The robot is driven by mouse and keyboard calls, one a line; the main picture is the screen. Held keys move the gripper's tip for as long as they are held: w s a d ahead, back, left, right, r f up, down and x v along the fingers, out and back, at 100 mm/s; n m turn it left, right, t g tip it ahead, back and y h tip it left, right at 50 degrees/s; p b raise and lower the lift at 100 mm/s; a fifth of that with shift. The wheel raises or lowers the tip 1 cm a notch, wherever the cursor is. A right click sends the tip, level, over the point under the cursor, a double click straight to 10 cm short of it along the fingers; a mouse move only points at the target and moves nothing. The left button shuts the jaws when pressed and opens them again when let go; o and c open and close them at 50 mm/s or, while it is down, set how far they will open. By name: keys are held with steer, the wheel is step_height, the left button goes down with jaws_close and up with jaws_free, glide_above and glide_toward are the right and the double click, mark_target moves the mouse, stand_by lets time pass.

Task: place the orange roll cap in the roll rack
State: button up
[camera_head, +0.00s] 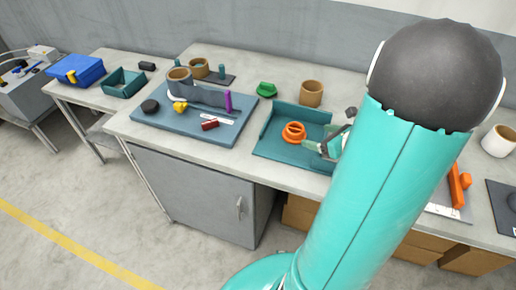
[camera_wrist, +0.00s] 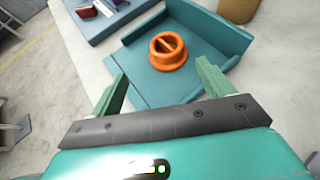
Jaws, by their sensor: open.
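The orange roll cap (camera_head: 293,132) is a round flanged piece with a bar across its top. It lies on the floor of a low-walled teal tray (camera_head: 269,148) on the bench. In the wrist view the cap (camera_wrist: 168,51) sits beyond my fingertips, near the middle of the teal tray (camera_wrist: 219,35). My gripper (camera_wrist: 162,80) is open and empty, its green fingers apart on the near side of the cap, not touching it. In the head view my gripper (camera_head: 326,147) is just right of the cap, partly hidden by my arm. I cannot tell for sure which thing is the roll rack.
A blue-grey board (camera_head: 180,122) left of the tray carries a tan roll with a grey strip, a black disc and small coloured pieces. A green piece (camera_head: 267,89) and a brown roll (camera_head: 311,93) stand behind the tray. Bare bench lies between board and tray.

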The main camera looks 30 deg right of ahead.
steer(key=w+a+r+n+g+y, duration=0.1)
steer(key=a+r+n+g+y, duration=0.2)
steer(key=a+n, duration=0.65)
steer(key=w+a+r+n+g+y, duration=0.1)
steer(key=a+r+n+g, duration=0.35)
steer(key=a, duration=0.75)
steer(key=s+a+r+n+h, duration=0.2)
steer(key=s+a+r+n, duration=0.2)
steer(key=n, duration=0.6)
steer(key=s+a+r+n+h, duration=0.3)
steer(key=a+n, duration=0.3)
steer(key=n, duration=0.4)
steer(key=shift+s+r+n+t, duration=0.3)
steer(key=shift+s+r+t, duration=0.05)
steer(key=shift+t, duration=0.1)
steer(key=c, duration=0.9)
steer(key=shift+d, duration=0.1)
steer(key=shift+c, duration=0.3)
